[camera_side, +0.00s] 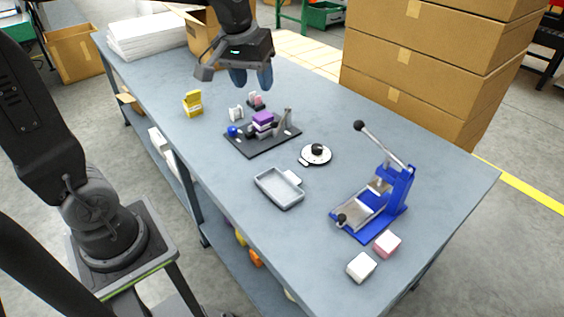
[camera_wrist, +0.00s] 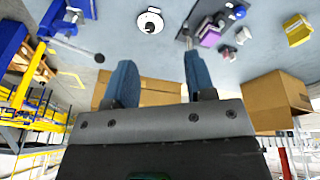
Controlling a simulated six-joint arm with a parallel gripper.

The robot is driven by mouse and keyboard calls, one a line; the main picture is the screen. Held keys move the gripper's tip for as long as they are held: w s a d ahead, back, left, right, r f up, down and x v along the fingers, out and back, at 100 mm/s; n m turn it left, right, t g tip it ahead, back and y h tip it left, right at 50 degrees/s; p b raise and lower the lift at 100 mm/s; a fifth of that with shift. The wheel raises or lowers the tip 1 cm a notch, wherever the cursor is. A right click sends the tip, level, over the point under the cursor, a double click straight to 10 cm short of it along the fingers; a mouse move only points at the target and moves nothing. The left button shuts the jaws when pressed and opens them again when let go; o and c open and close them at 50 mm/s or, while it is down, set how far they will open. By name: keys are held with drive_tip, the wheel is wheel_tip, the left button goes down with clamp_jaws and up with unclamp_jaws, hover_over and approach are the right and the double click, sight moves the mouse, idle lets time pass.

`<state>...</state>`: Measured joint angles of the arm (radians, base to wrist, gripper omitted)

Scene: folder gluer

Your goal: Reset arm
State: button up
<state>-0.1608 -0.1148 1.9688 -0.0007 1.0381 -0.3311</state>
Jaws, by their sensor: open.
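My gripper (camera_side: 252,78) hangs above the far part of the grey table, clear of everything on it. In the wrist view my gripper (camera_wrist: 158,80) shows two blue fingers spread apart with nothing between them. Below it on the table is a dark plate (camera_side: 240,146) carrying a purple block (camera_side: 263,118), a blue ball and a small upright lever. It also shows at the upper right of the wrist view, with the purple block (camera_wrist: 210,38).
The table (camera_side: 225,205) also holds a yellow box (camera_side: 193,103), a round white dial (camera_side: 316,154), a grey tray (camera_side: 279,188), a blue lever press (camera_side: 375,205), a white block (camera_side: 361,267) and a pink block (camera_side: 387,244). Large cartons (camera_side: 420,65) stand behind. Bare table lies between the items.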

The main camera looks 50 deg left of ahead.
drive_tip(key=s+d+f+m+t, duration=0.1)
drive_tip(key=s+d+m, duration=0.1)
drive_tip(key=s, duration=0.5)
drive_tip(key=s+d+f+m+t, duration=0.1)
drive_tip(key=s+d+m, duration=0.2)
drive_tip(key=s, duration=0.5)
drive_tip(key=shift+d+m+t, duration=0.3)
drive_tip(key=shift+d+t, duration=0.05)
drive_tip(key=shift+t, duration=0.05)
drive_tip(key=shift+o, duration=0.4)
drive_tip(key=shift+w, duration=0.1)
idle(0.9)
